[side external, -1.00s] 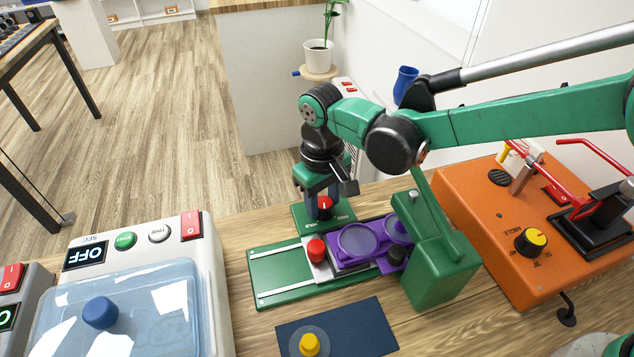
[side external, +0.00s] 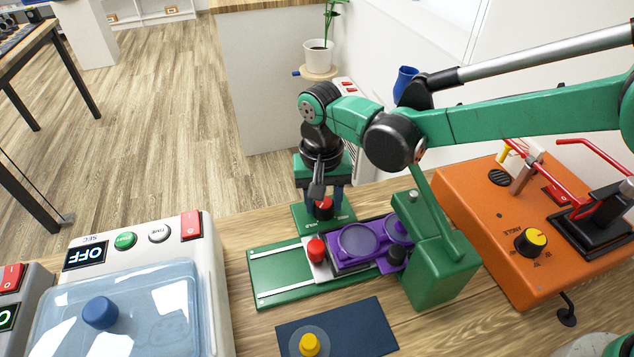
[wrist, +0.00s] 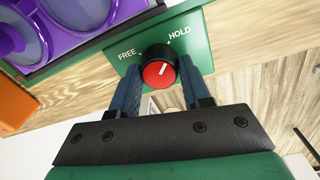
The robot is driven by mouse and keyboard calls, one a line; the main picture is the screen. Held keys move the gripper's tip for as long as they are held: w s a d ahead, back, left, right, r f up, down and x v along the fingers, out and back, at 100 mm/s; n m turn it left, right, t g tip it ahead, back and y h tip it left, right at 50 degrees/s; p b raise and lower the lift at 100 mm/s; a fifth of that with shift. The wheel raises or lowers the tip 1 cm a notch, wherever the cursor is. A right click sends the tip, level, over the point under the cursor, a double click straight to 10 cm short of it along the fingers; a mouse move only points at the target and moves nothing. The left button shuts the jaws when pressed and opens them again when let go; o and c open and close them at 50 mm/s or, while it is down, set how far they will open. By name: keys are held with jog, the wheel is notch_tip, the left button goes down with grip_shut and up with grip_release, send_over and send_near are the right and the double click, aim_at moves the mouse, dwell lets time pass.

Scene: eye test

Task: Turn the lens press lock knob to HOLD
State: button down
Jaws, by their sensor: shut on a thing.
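The lock knob (wrist: 158,73) has a red top and a black skirt and sits on a green plate (wrist: 197,48). The plate carries the labels FREE on the left and HOLD on the upper right. The knob's white pointer slants up and to the right, toward the HOLD side. My gripper (side external: 325,203) points down over the knob, its blue fingers shut on the knob's two sides. In the side view the knob is partly hidden by my gripper. The lens press (side external: 438,255) stands to the right, with a purple lens holder (side external: 345,262) on its green base.
A red-knobbed slide (side external: 316,250) lies just in front of the knob plate. An orange machine (side external: 480,225) with an ANGLE dial is to the right. A white machine (side external: 213,275) with a clear blue lid is at the left. A dark mat (side external: 362,322) lies in front.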

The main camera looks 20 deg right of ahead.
dwell(0.3)
jog(key=c, duration=0.7)
grip_release()
jog(key=shift+r, duration=0.1)
jog(key=shift+a+r, duration=0.1)
jog(key=shift+r, duration=2.65)
jog(key=shift+r, duration=0.2)
jog(key=d+r+m+t+y, duration=0.2)
jog(key=d+r+m+t, duration=0.1)
jog(key=d+r, duration=0.55)
jog(key=s+d+n+t, duration=0.1)
jog(key=s+d, duration=0.2)
jog(key=d, duration=0.1)
jog(key=s+d+f+n+t+h, duration=0.1)
jog(key=s+d+n, duration=0.1)
jog(key=s+d, duration=0.2)
jog(key=s+d+f+n+t, duration=0.1)
jog(key=s+d+n+t, duration=0.1)
jog(key=d, duration=0.3)
jog(key=shift+s+d+f+h, duration=0.1)
jog(key=shift+s+d+h, duration=0.05)
jog(key=shift+s, duration=0.25)
jog(key=shift+s+d+f+h, duration=0.1)
jog(key=shift+s+h, duration=0.05)
jog(key=shift+s, duration=0.25)
